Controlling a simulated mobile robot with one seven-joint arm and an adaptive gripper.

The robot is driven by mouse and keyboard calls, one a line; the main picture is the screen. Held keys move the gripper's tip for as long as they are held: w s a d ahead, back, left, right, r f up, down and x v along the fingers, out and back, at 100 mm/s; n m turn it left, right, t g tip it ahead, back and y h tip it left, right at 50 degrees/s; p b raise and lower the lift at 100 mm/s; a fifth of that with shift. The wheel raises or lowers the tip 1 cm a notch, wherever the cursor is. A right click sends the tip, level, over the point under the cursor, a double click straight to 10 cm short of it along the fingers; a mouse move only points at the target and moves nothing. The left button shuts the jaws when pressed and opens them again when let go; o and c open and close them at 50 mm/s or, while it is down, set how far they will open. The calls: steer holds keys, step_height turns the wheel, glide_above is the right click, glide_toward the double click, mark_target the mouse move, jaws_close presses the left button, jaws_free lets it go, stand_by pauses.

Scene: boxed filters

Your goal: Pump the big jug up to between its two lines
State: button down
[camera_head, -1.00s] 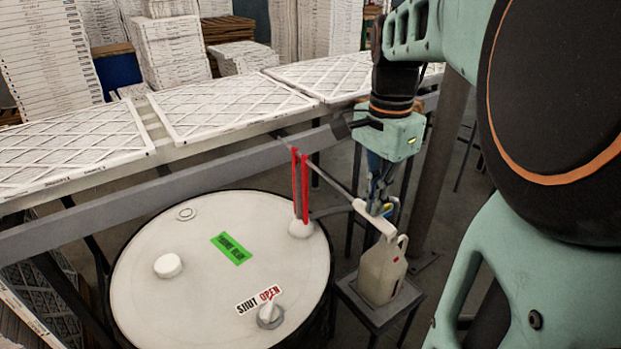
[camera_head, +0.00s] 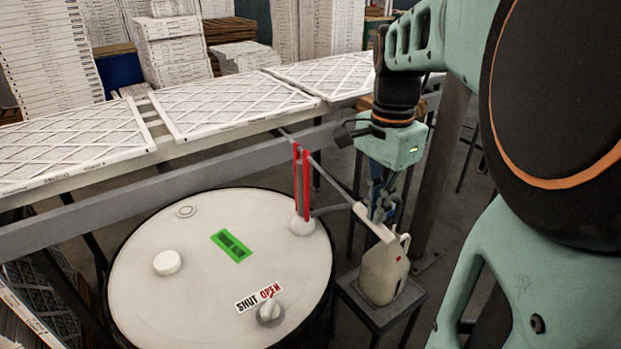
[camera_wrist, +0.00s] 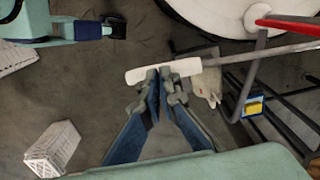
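The big jug (camera_head: 385,272) is cream-coloured, with a small red mark, and stands upright on a small dark stand. Its lines and fill level cannot be made out; the wrist view shows only part of it (camera_wrist: 208,88). The pump lever's white grip (camera_head: 372,222) extends over the jug from the red pump uprights (camera_head: 302,185). My gripper (camera_head: 381,212) is over this grip. In the wrist view my fingertips (camera_wrist: 161,76) are close together and overlap the white grip (camera_wrist: 190,67), lined up along it rather than around it. Contact is hard to tell.
A white-topped drum (camera_head: 205,285) stands left of the jug.

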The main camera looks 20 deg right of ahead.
steer(key=shift+s+f, duration=0.15)
steer(key=shift+f, duration=0.5)
steer(key=shift+f+b, duration=0.7)
steer(key=shift+f, duration=0.1)
steer(key=shift+w, duration=0.2)
step_height(320, 180, up, 16)
steer(key=p, duration=1.3)
steer(key=shift+w, duration=0.1)
